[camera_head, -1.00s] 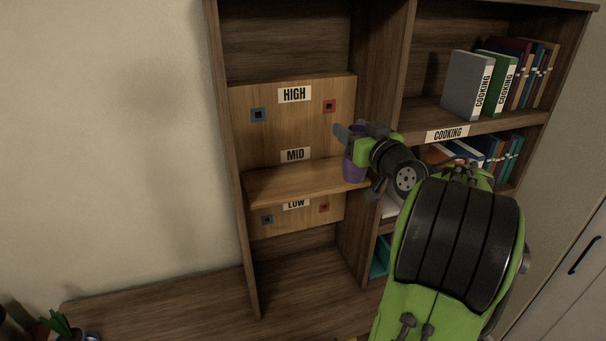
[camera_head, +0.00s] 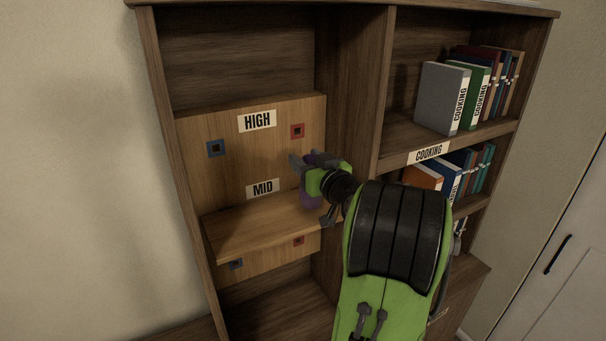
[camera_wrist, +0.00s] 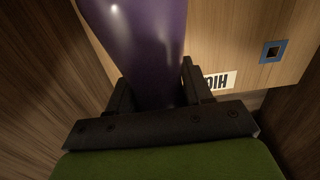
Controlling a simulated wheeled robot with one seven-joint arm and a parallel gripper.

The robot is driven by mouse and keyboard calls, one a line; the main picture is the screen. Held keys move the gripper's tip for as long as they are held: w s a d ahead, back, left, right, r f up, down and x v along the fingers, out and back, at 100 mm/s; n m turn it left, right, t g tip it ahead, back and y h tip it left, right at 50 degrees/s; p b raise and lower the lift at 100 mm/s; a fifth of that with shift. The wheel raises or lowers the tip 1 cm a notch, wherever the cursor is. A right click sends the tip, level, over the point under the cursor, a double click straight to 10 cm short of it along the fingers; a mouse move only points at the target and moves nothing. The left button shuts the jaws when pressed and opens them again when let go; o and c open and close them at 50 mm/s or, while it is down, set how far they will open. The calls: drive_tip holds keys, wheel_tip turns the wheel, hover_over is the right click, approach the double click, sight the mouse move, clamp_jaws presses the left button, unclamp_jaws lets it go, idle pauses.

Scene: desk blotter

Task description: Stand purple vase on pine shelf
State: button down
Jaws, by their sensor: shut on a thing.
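The purple vase (camera_head: 311,198) is held in my gripper (camera_head: 304,172), which is shut on it. The gripper and arm hide much of the vase in the head view. In the wrist view the vase (camera_wrist: 140,45) rises between the two dark fingers (camera_wrist: 150,95). The pine shelf (camera_head: 258,229) juts from a pine back panel at the MID label. The vase is over or in front of the shelf's right end; I cannot tell whether its base touches the shelf.
The panel bears a HIGH label (camera_head: 257,121), a blue square (camera_head: 216,148) and a red square (camera_head: 297,131). A dark upright divider (camera_head: 352,100) stands just right of my gripper. The shelf's left and middle are bare.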

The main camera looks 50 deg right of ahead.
drive_tip(key=shift+w+f, duration=0.1)
drive_tip(key=shift+f, duration=0.85)
drive_tip(key=shift+r, duration=0.1)
drive_tip(key=shift+c, duration=2.4)
unclamp_jaws()
drive_tip(key=b+v, duration=0.4)
drive_tip(key=v, duration=0.8)
drive_tip(key=shift+b, duration=0.35)
